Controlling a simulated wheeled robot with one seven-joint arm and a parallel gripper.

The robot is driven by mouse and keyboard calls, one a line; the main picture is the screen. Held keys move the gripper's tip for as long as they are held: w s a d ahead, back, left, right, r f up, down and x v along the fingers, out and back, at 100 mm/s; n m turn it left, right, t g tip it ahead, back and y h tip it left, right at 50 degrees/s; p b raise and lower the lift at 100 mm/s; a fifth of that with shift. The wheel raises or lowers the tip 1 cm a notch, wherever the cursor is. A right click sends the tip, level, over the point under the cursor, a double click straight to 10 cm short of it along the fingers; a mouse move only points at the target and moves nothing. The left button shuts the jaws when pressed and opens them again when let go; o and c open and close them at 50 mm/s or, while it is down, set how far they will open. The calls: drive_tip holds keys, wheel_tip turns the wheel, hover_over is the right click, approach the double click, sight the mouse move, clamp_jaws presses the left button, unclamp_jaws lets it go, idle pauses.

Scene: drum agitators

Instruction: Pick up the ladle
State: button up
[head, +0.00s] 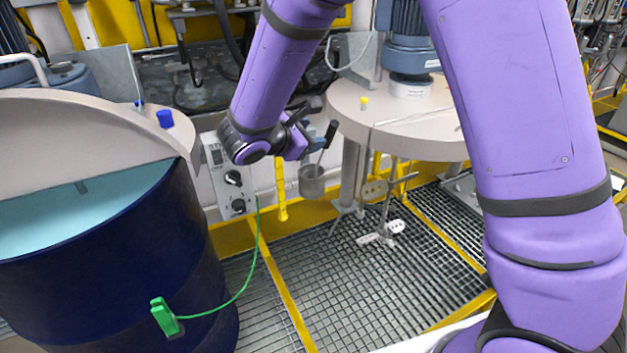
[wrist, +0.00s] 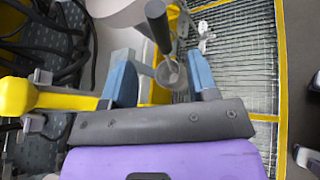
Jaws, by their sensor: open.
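The ladle has a black handle, a thin stem and a small grey metal cup (head: 312,182). In the head view it hangs upright-tilted near the rim of the pale drum lid, and its support cannot be made out. My gripper (head: 310,138) is beside its stem and handle, at the left. In the wrist view the two blue-grey fingers of my gripper (wrist: 161,68) are spread apart. The ladle's cup (wrist: 171,74) appears in the gap between them and its black handle (wrist: 158,27) extends upward in the picture. I see no finger closed on it; contact cannot be told.
A dark blue drum (head: 115,270) with a tilted beige lid (head: 75,135) stands at left, with a green clamp (head: 165,318) and wire. A pale lid with a blue motor (head: 408,45) is behind. Metal agitators (head: 388,215) hang over the grating (head: 350,290). A yellow bar (wrist: 60,101) is beside my gripper.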

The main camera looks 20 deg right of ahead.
sight(327, 135)
drive_tip(key=x, duration=0.9)
drive_tip(key=shift+a+f, duration=0.15)
drive_tip(key=shift+f, duration=0.2)
clamp_jaws()
